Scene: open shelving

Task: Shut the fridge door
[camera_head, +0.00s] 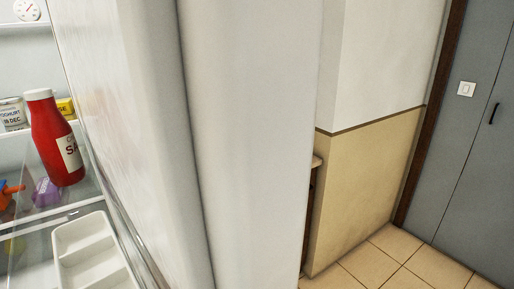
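The open fridge (85,75) fills the left of the head view, its inside showing. A red sauce bottle (55,140) stands on a shelf in it, with a yoghurt tub (12,113) to its left. A white divided tray (92,250) sits lower down. A tall, smooth white panel (255,140) stands right of the fridge's side wall, across a dark vertical seam; it looks like the fridge door, open and seen very close, but I cannot be sure. No handle shows on it. My gripper is not in view.
Right of the panel, a white and beige wall (375,190) stands behind a narrow brown-edged piece. Tan floor tiles (385,262) are bare at the lower right.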

